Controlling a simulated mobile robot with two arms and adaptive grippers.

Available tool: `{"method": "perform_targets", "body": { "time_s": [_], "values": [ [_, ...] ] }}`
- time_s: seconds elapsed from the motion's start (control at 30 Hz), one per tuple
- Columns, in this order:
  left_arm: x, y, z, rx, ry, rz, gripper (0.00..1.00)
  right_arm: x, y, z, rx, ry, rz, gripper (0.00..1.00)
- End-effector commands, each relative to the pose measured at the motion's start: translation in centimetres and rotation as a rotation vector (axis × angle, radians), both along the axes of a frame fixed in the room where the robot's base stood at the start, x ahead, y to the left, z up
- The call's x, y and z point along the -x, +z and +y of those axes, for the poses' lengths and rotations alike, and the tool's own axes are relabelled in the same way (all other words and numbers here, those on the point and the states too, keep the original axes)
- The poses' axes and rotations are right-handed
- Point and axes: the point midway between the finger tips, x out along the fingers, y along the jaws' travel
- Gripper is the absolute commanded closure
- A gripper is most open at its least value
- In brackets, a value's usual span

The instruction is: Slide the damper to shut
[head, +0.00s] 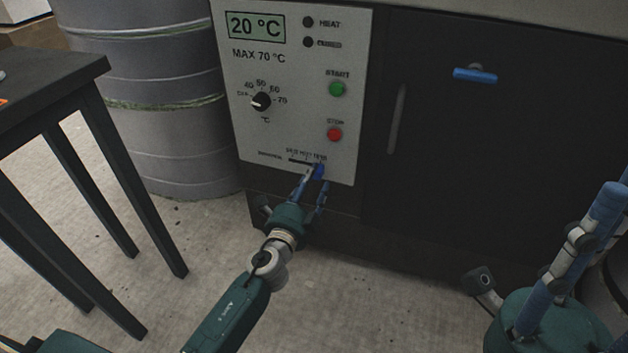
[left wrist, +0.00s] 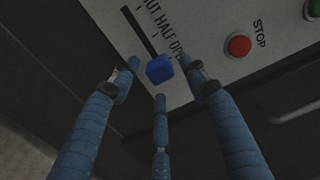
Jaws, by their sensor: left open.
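The damper knob (head: 319,171) is a small blue block at the right end of a dark slot, low on the white control panel (head: 290,95). In the left wrist view the knob (left wrist: 159,69) sits at the OPEN end of the slot (left wrist: 139,31), with HALF and the partly cut-off SHUT marks farther along. My left gripper (head: 313,180) is at the panel's lower edge. In the wrist view its open blue fingers (left wrist: 160,85) spread around the knob, with no clear contact visible.
A red STOP button (head: 334,134) and a green START button (head: 337,89) are above the slot, with a temperature dial (head: 261,101) to the left. A grey drum (head: 150,100) and a dark table (head: 50,75) stand left. A blue handle (head: 475,75) is on the dark cabinet.

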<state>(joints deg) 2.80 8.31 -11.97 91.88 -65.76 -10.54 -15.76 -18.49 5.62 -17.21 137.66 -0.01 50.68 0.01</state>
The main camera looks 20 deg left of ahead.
Motion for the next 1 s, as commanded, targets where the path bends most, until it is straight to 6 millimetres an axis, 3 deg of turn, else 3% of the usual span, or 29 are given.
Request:
{"method": "perform_targets", "body": {
  "time_s": [0.13, 0.43, 0.67, 0.87, 1.0],
  "values": [
    [-1.1, 0.0, 0.0, 0.000, 0.001, 0.000, 0.55, 0.0, 0.1, 0.0, 0.001, 0.000, -0.006, 0.60],
    [-1.2, 0.0, 0.0, 0.000, 0.001, 0.001, 0.55, -0.1, 0.2, 0.1, 0.002, 0.000, -0.008, 0.60],
    [-1.2, 0.0, 0.0, 0.000, 0.001, 0.001, 1.00, 0.0, 0.2, 0.0, 0.001, 0.000, -0.009, 0.60],
    [-1.2, 0.0, 0.3, -0.001, 0.001, 0.001, 1.00, 0.0, 0.2, 0.0, 0.001, 0.000, -0.010, 0.60],
    [-1.3, -0.1, 2.8, -0.005, 0.004, 0.002, 1.00, 0.0, 0.2, 0.0, 0.000, 0.000, -0.010, 0.60]
  ]
}}
